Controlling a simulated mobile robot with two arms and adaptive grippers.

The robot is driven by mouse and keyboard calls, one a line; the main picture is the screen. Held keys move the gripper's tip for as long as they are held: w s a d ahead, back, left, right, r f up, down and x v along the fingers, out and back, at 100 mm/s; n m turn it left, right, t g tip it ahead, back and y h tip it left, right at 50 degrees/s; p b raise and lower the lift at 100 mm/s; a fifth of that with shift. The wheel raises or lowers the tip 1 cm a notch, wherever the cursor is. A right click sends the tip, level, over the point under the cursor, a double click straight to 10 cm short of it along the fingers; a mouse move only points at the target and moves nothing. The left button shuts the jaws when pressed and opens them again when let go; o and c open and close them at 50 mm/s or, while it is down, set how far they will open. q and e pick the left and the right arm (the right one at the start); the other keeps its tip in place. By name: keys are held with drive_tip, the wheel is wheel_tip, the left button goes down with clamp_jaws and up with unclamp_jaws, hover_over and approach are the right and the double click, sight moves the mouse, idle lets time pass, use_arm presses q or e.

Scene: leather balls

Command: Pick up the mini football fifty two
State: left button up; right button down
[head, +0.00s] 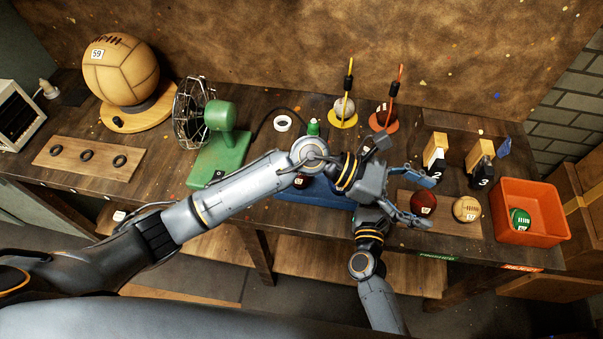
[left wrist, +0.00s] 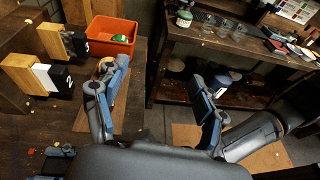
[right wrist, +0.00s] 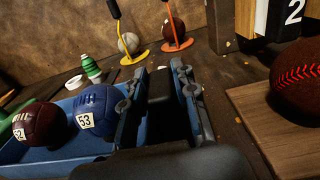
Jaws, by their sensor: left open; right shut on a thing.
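The mini football 52 (right wrist: 36,122) is dark brown-red with a white label. It lies in a blue tray (right wrist: 62,150) beside the blue ball 53 (right wrist: 96,112) in the right wrist view. In the head view the left arm covers much of the tray (head: 318,197); a dark ball (head: 299,182) shows below the arm. My right gripper (right wrist: 165,95) is right of ball 53, apart from ball 52. It is shut on a dark block-like thing whose identity I cannot tell. My left gripper (head: 418,195) is open above the brown ball (head: 423,203); its spread fingers show in the left wrist view (left wrist: 158,98).
A cream ball (head: 467,208) and an orange crate (head: 530,195) holding a green ball are at the right. Stands marked 2 (head: 436,158) and 3 (head: 480,170) are behind. A green fan (head: 220,145) stands left. My arms cross closely over the tray.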

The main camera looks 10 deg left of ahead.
use_arm(q)
drive_tip(key=w+a+r+n+t+h, duration=0.2)
drive_tip(key=w+r+n+t+h, duration=0.15)
drive_tip(key=r+n+t, duration=0.4)
drive_tip(key=w+a+f+n+t+y, duration=0.35)
drive_tip(key=a+n+t+y, duration=0.35)
drive_tip(key=t, duration=0.3)
drive_tip(key=s+a+f+n+y, duration=0.1)
drive_tip(key=a+f+n+y, duration=0.1)
drive_tip(key=a+f, duration=0.3)
drive_tip(key=s+a+f+n+g+y, duration=0.1)
drive_tip(key=s+a+f+n+y, duration=0.1)
drive_tip(key=a+f+y, duration=0.3)
drive_tip(key=s+a+f+n+g+y, duration=0.1)
drive_tip(key=s+a+f+n+y, duration=0.1)
drive_tip(key=a+f+n+y, duration=0.2)
drive_tip(key=shift+a+f, duration=1)
drive_tip(key=shift+g+y, duration=0.25)
drive_tip(key=x, duration=0.5)
drive_tip(key=shift+w+f, duration=0.15)
drive_tip(key=x, duration=0.6)
drive_tip(key=shift+w+d+f, duration=0.1)
drive_tip(key=shift+d+f, duration=0.15)
drive_tip(key=shift+f, duration=0.05)
